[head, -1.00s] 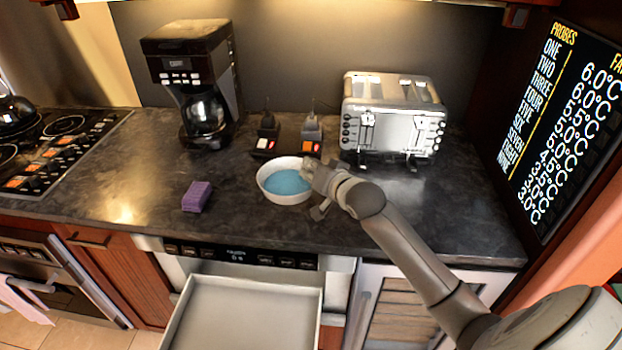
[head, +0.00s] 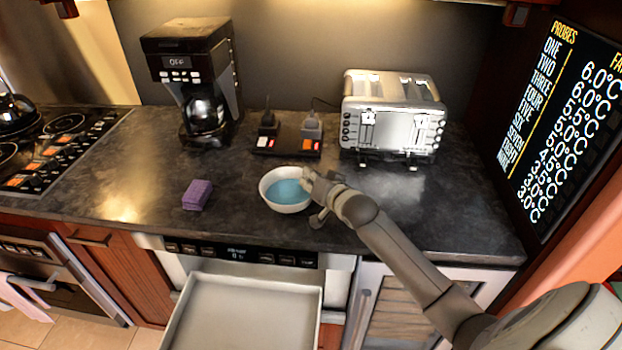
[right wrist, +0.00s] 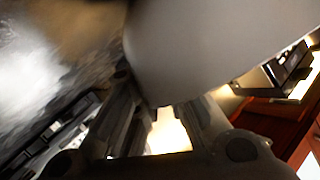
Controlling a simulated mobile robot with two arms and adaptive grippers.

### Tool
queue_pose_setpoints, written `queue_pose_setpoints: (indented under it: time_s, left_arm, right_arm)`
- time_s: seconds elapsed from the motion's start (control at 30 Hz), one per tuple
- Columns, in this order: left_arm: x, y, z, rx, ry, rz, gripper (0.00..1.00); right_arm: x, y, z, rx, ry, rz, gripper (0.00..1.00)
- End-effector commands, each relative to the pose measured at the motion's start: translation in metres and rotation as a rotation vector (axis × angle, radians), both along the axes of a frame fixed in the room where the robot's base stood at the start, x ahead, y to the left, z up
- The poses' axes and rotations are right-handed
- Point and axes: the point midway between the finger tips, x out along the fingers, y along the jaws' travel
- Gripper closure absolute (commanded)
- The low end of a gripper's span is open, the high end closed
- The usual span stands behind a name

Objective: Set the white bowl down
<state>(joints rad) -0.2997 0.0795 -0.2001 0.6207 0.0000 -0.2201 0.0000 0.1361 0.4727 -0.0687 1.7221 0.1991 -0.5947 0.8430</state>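The white bowl (head: 286,206), with a blue inside, is over the counter in front of the power strip in the head view. Its wall (right wrist: 205,45) fills the top middle of the right wrist view. My right gripper (head: 314,188) is at the bowl's right rim and shut on it. In the right wrist view, the fingers (right wrist: 160,112) meet the bowl's wall, and their tips are partly hidden. The bowl looks nearly level. I cannot tell for sure whether its base touches the counter. My left gripper is not in view.
A purple sponge (head: 197,195) lies left of the bowl. The coffee maker (head: 195,75), power strip (head: 287,146) and toaster (head: 392,120) stand behind. An open drawer (head: 243,312) juts out below the counter (head: 130,190). Counter between sponge and bowl is clear.

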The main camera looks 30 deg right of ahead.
Motion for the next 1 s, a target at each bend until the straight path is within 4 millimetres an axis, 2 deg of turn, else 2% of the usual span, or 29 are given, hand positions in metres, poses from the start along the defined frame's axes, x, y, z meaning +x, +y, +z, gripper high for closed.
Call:
queue_pose_setpoints:
  time_s: [0.03, 0.13, 0.57, 0.77, 1.0]
  left_arm:
    - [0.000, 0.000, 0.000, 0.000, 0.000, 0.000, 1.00]
    - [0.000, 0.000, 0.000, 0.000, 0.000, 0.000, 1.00]
    - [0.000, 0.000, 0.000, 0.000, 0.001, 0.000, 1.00]
    - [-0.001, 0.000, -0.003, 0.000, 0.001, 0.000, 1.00]
    - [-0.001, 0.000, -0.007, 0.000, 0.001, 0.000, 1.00]
  right_arm:
    - [0.000, 0.000, -0.001, -0.001, 0.002, 0.000, 0.81]
    - [0.000, 0.000, -0.001, -0.001, 0.003, 0.000, 0.69]
    - [-0.004, 0.000, 0.003, 0.000, 0.004, 0.000, 0.69]
    - [-0.026, 0.001, 0.010, 0.000, 0.003, 0.001, 0.69]
    - [-0.063, 0.003, 0.022, -0.001, 0.004, 0.000, 0.69]
